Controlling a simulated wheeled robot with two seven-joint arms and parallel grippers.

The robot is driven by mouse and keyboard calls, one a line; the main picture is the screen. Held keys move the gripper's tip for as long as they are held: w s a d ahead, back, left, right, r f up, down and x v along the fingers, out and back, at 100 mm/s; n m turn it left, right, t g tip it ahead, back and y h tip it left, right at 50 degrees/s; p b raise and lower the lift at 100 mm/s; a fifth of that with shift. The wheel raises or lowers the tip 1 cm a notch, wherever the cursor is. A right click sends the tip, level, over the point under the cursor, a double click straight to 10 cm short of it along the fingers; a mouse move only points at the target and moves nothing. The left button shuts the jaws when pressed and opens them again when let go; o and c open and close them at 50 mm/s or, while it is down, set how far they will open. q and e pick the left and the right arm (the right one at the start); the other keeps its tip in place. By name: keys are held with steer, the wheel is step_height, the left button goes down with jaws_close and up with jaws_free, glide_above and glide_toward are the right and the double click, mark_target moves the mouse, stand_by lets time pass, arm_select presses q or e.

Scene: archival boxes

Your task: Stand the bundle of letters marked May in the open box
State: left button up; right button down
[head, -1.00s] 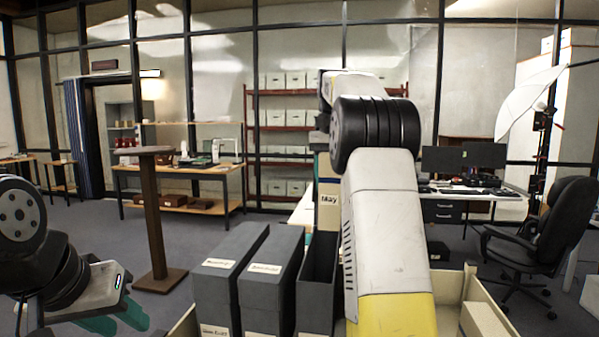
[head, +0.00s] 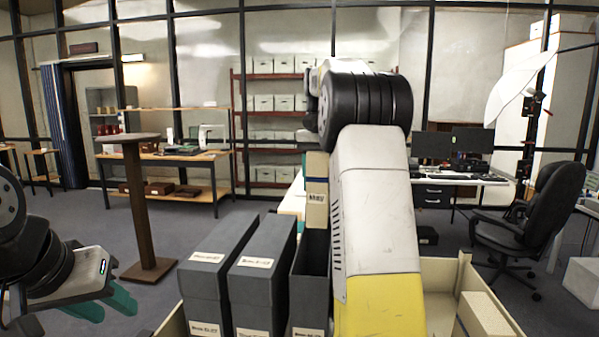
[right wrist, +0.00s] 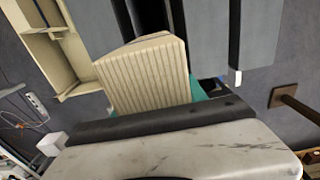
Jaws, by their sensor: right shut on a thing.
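The May bundle of letters (head: 316,212) is cream with a blue band and a "May" label. In the head view it is upright over the far end of the open grey box (head: 309,292). My right gripper (right wrist: 158,98) is shut on the bundle, whose ridged letter edges (right wrist: 145,72) show in the right wrist view. My right arm hides part of the bundle and box, and I cannot tell whether the bundle's lower end is inside. My left gripper (head: 102,306) is empty at lower left, its teal fingers apart.
Two closed grey boxes (head: 218,255) (head: 262,265) stand left of the open box. A cream tray (head: 440,268) lies to the right, partly behind my arm. A brown pedestal (head: 140,210) stands at left, with an office chair (head: 535,220) at right.

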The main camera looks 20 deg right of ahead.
steer(key=shift+f, duration=0.35)
steer(key=shift+s+f, duration=0.1)
steer(key=shift+f, duration=0.05)
stand_by(0.8)
steer(key=shift+f, duration=1.45)
steer(key=shift+f, duration=0.1)
steer(key=shift+f, duration=1.55)
steer(key=shift+f, duration=0.1)
steer(key=shift+f, duration=1.5)
steer(key=c, duration=0.6)
jaws_free()
